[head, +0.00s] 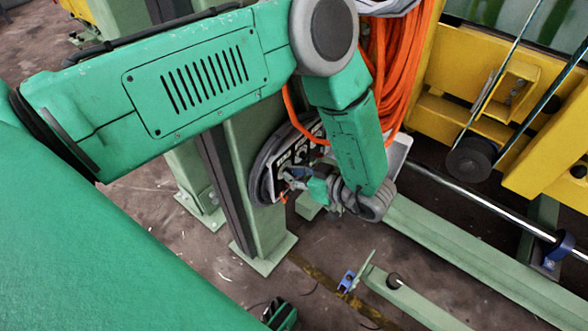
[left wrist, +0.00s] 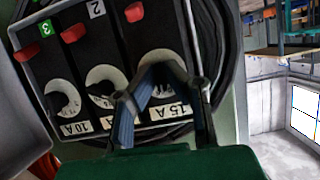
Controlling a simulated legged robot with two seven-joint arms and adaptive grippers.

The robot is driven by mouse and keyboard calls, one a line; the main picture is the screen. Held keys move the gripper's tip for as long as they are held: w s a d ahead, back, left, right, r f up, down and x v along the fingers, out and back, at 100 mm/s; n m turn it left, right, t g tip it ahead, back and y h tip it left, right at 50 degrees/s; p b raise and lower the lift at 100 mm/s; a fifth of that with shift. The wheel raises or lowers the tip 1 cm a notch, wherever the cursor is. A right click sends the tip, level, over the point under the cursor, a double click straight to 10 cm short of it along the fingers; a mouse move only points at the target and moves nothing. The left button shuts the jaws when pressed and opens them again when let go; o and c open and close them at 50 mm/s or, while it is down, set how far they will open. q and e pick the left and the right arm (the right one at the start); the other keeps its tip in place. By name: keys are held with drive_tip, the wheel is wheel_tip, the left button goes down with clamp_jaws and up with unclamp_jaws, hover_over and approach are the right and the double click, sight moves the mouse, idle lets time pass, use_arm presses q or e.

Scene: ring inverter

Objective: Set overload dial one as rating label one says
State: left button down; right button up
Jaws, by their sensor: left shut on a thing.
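The dial panel (head: 285,163) is on a green column in the head view. In the left wrist view it appears upside down, with three pale round dials. Dial one (left wrist: 160,68) is the rightmost, by rating label one (left wrist: 172,110), which reads 15 A. My left gripper (head: 290,177) reaches the panel. In the left wrist view its two bluish fingers (left wrist: 165,78) are shut on dial one and cover part of it, so its setting cannot be read. A green and black part at the head view's bottom edge appears to be my right gripper (head: 277,312); its fingers are unclear.
Middle dial (left wrist: 104,82) and left dial (left wrist: 62,97) sit beside dial one, with red switches (left wrist: 134,12) above. The left dial's label reads 10 A. Orange cable (head: 400,60) hangs near my left arm. A yellow frame (head: 450,125) stands at right.

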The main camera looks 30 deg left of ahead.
use_arm(q)
drive_tip(key=shift+w+m+g, duration=0.15)
drive_tip(key=shift+m+g, duration=0.65)
drive_tip(key=shift+m, duration=0.3)
drive_tip(key=c, duration=1.7)
unclamp_jaws()
drive_tip(key=v, duration=1.2)
drive_tip(key=shift+f, duration=0.15)
